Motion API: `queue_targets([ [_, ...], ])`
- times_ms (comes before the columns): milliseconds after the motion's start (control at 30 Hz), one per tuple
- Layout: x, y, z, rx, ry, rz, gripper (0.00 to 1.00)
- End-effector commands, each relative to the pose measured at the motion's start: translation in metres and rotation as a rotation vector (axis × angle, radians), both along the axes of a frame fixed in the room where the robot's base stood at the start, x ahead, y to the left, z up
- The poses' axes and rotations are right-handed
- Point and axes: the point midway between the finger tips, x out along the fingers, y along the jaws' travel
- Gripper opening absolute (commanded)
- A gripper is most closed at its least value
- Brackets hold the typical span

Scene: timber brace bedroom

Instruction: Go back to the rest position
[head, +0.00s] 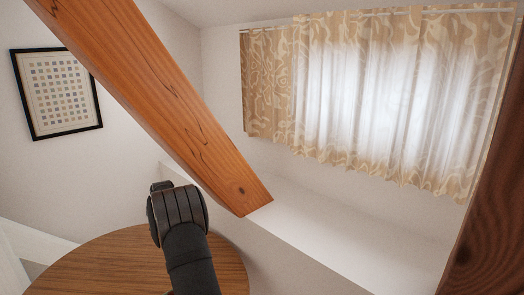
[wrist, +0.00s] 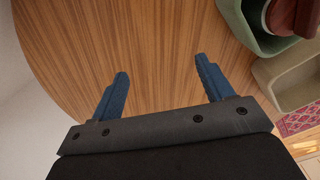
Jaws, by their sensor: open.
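My gripper (wrist: 163,70) shows in the wrist view with its two blue fingers spread wide apart. Nothing is between the fingers. Behind them is the wood-grained top of a round table (wrist: 150,30); the height of the fingers above it is hard to tell. In the head view the table (head: 95,268) is at the bottom left, and my black arm reaches up in front of it. The gripper's fingers are hidden in that view.
A slanted timber brace (head: 150,90) crosses close beyond my arm. A pale ledge (head: 325,230) runs below the curtain (head: 380,90). A patterned rug (wrist: 298,121) lies beyond.

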Motion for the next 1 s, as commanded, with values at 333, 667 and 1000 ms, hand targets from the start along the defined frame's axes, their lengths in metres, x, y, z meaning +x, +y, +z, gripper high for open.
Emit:
queue_targets([
  [333,0.019,0.004,-0.04,-0.001,0.004,0.052,0.73],
  [667,0.019,0.005,-0.092,0.0,0.0,0.05,0.73],
  [1000,0.02,0.005,-0.104,0.0,-0.002,0.05,0.73],
])
